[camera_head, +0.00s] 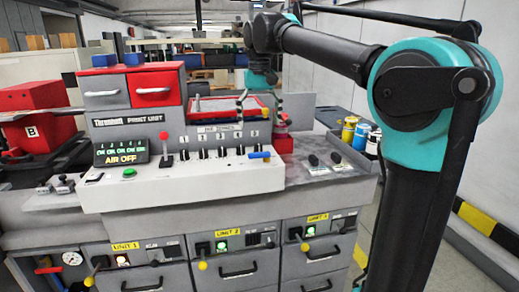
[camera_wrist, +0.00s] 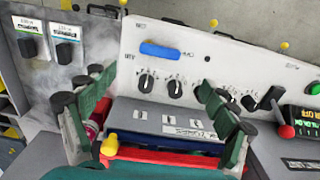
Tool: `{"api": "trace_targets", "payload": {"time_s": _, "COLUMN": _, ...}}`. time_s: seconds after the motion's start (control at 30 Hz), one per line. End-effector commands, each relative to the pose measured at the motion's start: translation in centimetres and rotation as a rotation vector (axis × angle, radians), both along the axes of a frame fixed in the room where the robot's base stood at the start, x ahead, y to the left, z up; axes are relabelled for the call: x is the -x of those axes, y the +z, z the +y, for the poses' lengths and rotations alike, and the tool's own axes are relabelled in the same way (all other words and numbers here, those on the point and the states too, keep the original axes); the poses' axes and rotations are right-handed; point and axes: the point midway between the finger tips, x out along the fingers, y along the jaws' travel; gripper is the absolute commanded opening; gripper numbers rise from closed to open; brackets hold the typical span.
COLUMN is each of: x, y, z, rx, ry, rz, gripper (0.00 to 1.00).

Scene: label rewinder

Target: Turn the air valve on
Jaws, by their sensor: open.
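The display on the front panel reads AIR OFF (camera_head: 122,158). A blue lever handle (camera_head: 260,155) lies level at the right end of the white control panel (camera_head: 190,180); it also shows in the wrist view as a blue bar (camera_wrist: 160,50). A red handle (camera_head: 48,270) sits beside a round pressure gauge (camera_head: 72,258) at the lower left. I cannot read a label naming either as the air valve. My gripper (camera_head: 261,110) is open and empty above the panel's right part. In the wrist view its fingers (camera_wrist: 155,95) spread wide, apart from the blue handle.
Black knobs (camera_head: 222,152) line the panel left of the blue handle. A red-knobbed lever (camera_head: 164,145) stands farther left. A red-rimmed tray (camera_head: 225,103) lies behind the panel. Coloured cans (camera_head: 349,130) stand at the right. Drawers with yellow-knobbed levers (camera_head: 202,265) are below.

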Motion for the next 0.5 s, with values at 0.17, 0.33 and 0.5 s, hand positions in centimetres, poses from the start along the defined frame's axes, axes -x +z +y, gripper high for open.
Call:
{"api": "trace_targets", "payload": {"time_s": 0.17, "x": 0.0, "y": -3.6, "z": 0.0, "rx": 0.000, "ry": 0.000, "rz": 0.000, "gripper": 0.86}}
{"api": "trace_targets", "payload": {"time_s": 0.33, "x": 0.0, "y": -6.7, "z": 0.0, "rx": 0.000, "ry": 0.000, "rz": 0.000, "gripper": 0.86}}
{"api": "trace_targets", "payload": {"time_s": 0.5, "x": 0.0, "y": -8.7, "z": 0.0, "rx": 0.000, "ry": 0.000, "rz": 0.000, "gripper": 0.86}}
